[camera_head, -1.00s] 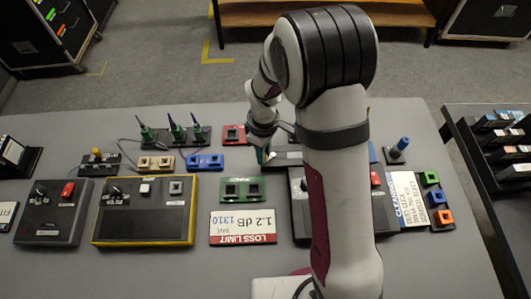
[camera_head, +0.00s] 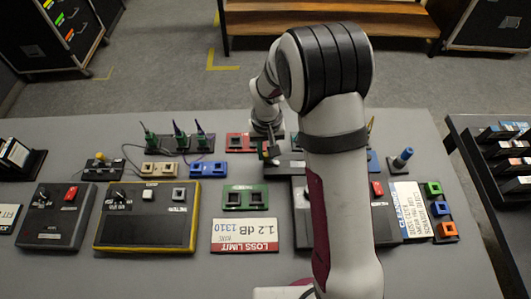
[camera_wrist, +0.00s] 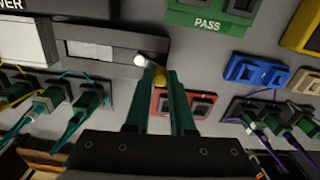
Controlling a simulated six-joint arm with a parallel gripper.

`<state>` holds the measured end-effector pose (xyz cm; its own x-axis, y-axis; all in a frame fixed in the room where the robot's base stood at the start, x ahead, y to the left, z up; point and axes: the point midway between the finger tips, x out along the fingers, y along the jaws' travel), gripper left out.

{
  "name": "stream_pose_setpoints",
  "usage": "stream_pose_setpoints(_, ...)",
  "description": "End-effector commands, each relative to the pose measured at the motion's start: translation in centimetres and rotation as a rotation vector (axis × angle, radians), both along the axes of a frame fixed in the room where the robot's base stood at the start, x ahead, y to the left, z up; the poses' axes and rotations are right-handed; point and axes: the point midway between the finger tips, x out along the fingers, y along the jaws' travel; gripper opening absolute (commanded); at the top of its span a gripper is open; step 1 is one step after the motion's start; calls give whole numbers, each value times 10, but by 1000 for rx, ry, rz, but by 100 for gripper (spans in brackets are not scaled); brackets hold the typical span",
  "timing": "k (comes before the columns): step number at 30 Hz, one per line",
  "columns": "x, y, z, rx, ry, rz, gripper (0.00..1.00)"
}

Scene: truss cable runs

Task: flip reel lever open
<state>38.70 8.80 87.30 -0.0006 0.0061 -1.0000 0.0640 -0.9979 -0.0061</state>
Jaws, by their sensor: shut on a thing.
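The reel unit is a dark grey box (camera_wrist: 115,48) with a lighter panel, left of centre in the wrist view. A short lever with a white end (camera_wrist: 142,60) and a yellow knob (camera_wrist: 160,78) sits at its right end. My gripper (camera_wrist: 161,76) has its two dark green fingers close together around the yellow knob. The fingers hide part of the lever. In the head view my gripper (camera_head: 268,158) is at the left end of the dark box (camera_head: 285,168), which my arm partly covers.
A red two-port block (camera_wrist: 185,104) lies close to the right finger. A green PASS block (camera_head: 245,197) and a white LOSS LIMIT card (camera_head: 245,235) lie nearer in the head view. Cabled green connectors (camera_head: 175,137) stand to the left. Bare table lies between the blocks.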

Motion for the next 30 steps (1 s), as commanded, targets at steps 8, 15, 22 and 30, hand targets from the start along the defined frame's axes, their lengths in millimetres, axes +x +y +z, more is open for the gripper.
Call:
stream_pose_setpoints(8,7,-4,1,0,-2,-247,0)
stream_pose_setpoints(15,11,-8,0,0,-1,-421,0)
stream_pose_setpoints(22,13,-10,0,0,-2,-529,0)
stream_pose_setpoints(30,14,-12,0,0,-1,-582,0)
